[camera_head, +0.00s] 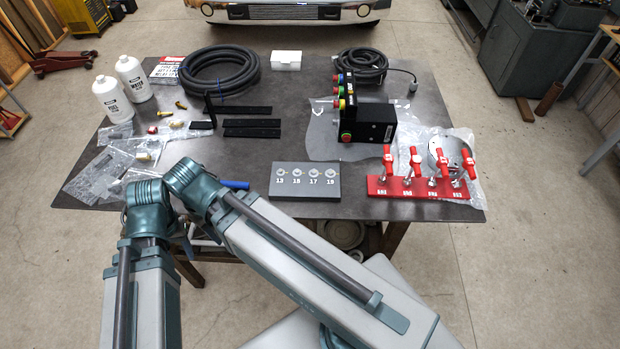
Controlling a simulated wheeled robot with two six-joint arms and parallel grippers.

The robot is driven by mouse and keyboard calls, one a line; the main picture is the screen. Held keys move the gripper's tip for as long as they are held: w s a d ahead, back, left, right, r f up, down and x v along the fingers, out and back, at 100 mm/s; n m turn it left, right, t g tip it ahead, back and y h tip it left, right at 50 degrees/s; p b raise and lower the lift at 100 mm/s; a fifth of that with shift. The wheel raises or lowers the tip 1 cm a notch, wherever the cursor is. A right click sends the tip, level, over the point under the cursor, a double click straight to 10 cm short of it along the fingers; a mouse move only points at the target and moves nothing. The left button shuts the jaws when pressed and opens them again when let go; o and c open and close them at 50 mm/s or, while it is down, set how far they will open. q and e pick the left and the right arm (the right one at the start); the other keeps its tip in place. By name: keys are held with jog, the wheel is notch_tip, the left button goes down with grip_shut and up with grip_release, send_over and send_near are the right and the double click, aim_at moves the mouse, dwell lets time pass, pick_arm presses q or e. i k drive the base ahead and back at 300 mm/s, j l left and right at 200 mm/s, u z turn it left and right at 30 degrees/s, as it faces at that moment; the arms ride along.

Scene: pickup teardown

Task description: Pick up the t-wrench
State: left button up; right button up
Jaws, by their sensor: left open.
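A short blue bar (235,184) lies at the table's front edge, just left of the dark numbered plate (306,190). My arm link hides part of it, so I cannot tell whether it is the handle of the t-wrench. No full T shape shows clearly on the table. My left arm crosses the lower left and middle of the view, its bent joint close to the front edge. My left gripper is open, mostly hidden among the arm links, with nothing seen in it. My right gripper does not show.
A red rack with red handles (412,188) stands front right beside a black button box (375,124). Coiled black hose (219,70), white bottles (135,77) and black bars (252,132) fill the back and left. Plastic bags (104,170) lie front left. Bare table (300,100) shows in the middle.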

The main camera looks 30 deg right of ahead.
aim_at(442, 164)
jog(key=z, duration=1.2)
jog(key=i+z, duration=0.2)
jog(key=k+l, duration=0.05)
jog(key=k, duration=0.05)
